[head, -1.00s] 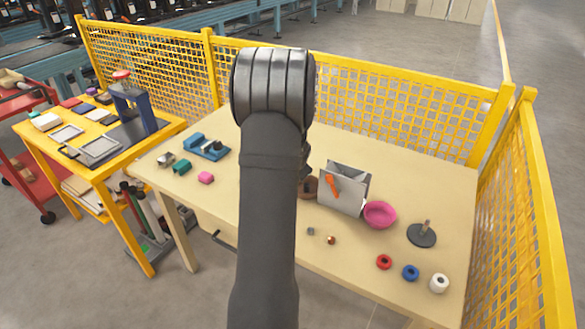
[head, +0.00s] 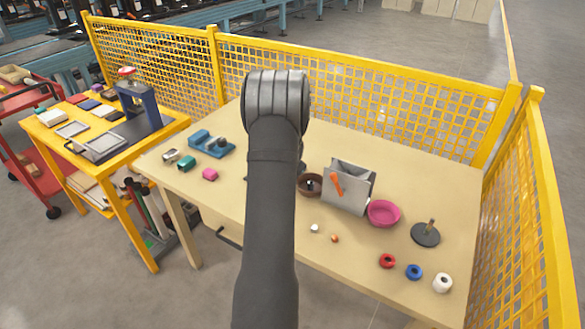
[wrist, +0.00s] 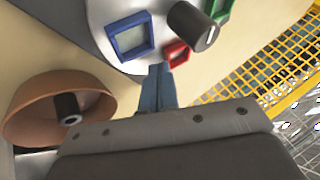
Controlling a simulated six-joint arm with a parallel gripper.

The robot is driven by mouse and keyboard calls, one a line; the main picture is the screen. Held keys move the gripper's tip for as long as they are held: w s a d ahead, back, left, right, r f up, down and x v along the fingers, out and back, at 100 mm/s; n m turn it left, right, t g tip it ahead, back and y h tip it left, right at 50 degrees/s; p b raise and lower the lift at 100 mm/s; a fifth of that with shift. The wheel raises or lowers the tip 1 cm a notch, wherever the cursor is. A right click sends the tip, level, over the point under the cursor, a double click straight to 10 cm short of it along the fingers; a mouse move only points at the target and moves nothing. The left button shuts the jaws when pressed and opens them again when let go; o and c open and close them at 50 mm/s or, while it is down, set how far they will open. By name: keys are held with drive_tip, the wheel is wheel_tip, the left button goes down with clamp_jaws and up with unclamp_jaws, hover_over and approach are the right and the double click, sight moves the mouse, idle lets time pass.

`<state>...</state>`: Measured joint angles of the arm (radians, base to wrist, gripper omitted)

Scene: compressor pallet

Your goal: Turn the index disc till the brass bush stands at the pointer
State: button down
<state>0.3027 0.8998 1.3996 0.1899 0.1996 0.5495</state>
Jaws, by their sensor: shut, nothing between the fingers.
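My gripper (wrist: 158,88) is shut and empty in the wrist view, its blue fingertips together at the lower edge of a pale, round-edged plate (wrist: 100,22). I take this plate to be the index disc, but only part of it shows. On it are a blue square frame (wrist: 129,36), a red square piece (wrist: 177,53), a green piece (wrist: 221,10) and a dark knob (wrist: 194,27). I cannot tell whether the fingertips touch the plate. I cannot make out the brass bush or the pointer. In the head view my arm hides the gripper and the plate.
A brown bowl (wrist: 27,105) lies left of the fingers, a dark cylinder in it. On the table (head: 400,155) stand a grey box (head: 346,191), a pink bowl (head: 383,213) and a dark peg stand (head: 426,234). Yellow mesh fencing (head: 370,91) borders the back.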

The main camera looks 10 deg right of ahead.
drive_tip(key=shift+w+d, duration=0.25)
drive_tip(key=shift+w, duration=0.75)
drive_tip(key=shift+s+d, duration=0.1)
drive_tip(key=s+d, duration=0.2)
drive_tip(key=d, duration=0.1)
drive_tip(key=shift+s, duration=0.4)
drive_tip(key=d+v, duration=0.1)
drive_tip(key=v, duration=0.8)
drive_tip(key=shift+s+d+r, duration=0.3)
drive_tip(key=shift+r, duration=0.1)
